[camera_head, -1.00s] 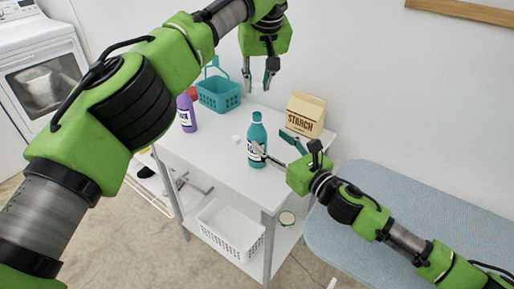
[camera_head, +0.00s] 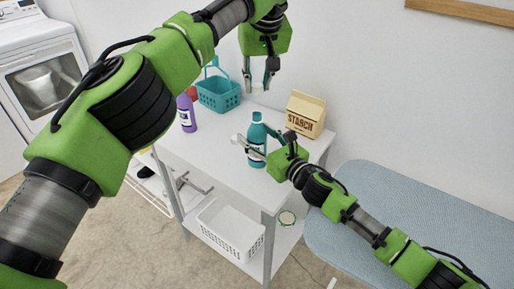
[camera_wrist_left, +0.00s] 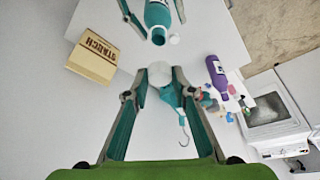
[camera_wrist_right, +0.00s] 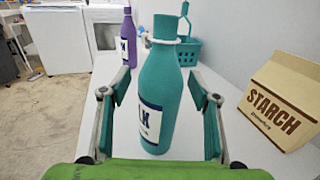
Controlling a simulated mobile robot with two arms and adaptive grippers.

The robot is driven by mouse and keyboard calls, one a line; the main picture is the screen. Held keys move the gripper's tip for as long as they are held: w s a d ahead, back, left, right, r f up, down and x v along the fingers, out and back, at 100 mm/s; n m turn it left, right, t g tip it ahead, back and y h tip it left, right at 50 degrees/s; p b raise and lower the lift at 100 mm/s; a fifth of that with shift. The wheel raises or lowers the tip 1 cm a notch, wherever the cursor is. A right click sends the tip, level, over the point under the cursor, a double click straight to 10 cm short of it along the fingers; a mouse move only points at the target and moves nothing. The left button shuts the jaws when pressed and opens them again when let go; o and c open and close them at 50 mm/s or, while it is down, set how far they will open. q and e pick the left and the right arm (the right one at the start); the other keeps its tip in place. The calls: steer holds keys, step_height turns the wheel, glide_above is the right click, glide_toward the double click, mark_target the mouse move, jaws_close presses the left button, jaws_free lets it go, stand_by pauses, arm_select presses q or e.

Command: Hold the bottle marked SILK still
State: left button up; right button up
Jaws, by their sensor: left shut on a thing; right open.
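The teal bottle (camera_head: 257,138) stands upright on the white table. In the right wrist view the bottle (camera_wrist_right: 160,95) shows part of its label, ending in "LK". My right gripper (camera_head: 262,147) is open, with one finger on each side of the bottle; I cannot tell whether either finger touches it. The right wrist view shows its fingers (camera_wrist_right: 160,95) apart around the bottle's body. My left gripper (camera_head: 258,82) is above the table, farther back, shut on a pale white cup-like thing (camera_wrist_left: 160,72) seen between its fingertips.
A purple bottle (camera_head: 187,115) and a teal basket (camera_head: 218,94) stand at the table's left and back. A STARCH carton (camera_head: 305,115) stands to the right. A white basket (camera_head: 230,229) is on the lower shelf.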

jaws_close()
arm_select(q)
glide_above(257, 113)
steer(key=s, duration=0.1)
steer(key=shift+d+f, duration=0.1)
steer(key=shift+f, duration=2.35)
steer(key=shift+f, duration=0.1)
steer(key=shift+f, duration=0.8)
steer(key=shift+f, duration=0.6)
